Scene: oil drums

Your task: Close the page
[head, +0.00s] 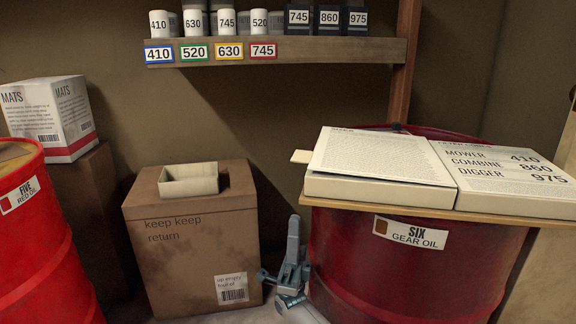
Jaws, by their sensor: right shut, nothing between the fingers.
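An open book lies on a thin board (430,211) on top of the red drum labelled SIX GEAR OIL (400,268). Its left page block (375,160) carries dense small text. Its right page (510,190) reads MOWER 410, COMBINE 860, DIGGER 975. Both halves lie about flat, side by side. A pale tab (301,157) sticks out at the left edge. My right gripper (294,225) is shut and empty, pointing up left of the drum and below the book's left edge, apart from the book. My left gripper is not in view.
A brown carton (195,235) with a small open tray (188,182) on it stands left of my gripper. A red drum labelled FIVE (45,245) and a MATS box (70,120) are at left. A shelf (335,50) holds numbered containers. Wall space above the book is clear.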

